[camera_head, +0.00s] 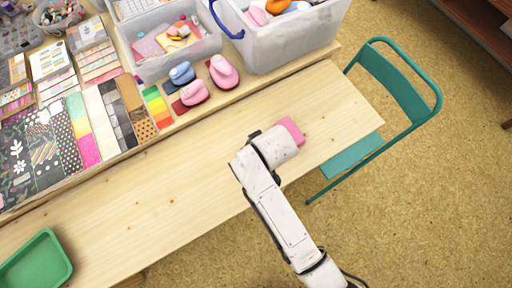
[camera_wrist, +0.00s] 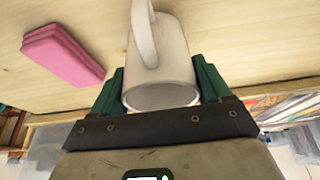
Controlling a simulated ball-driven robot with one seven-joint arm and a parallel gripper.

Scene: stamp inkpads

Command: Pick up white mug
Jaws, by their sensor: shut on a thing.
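The white mug (camera_wrist: 172,50) is in the wrist view, between the two green fingers of my gripper (camera_wrist: 160,72). The fingers are shut on its sides. Its handle (camera_wrist: 144,32) faces up and left in that view, and one round end faces the camera. I cannot tell whether the mug touches the table. In the head view my gripper's end (camera_head: 276,146) is over the wooden table, and the mug is hidden beneath it.
A pink block (camera_head: 291,131) lies on the table beside my gripper; it also shows in the wrist view (camera_wrist: 62,55). Bins (camera_head: 290,40), stamps and papers fill the back shelf. A green tray (camera_head: 62,250) is at lower left. A teal chair (camera_head: 400,85) stands right. The table's middle is clear.

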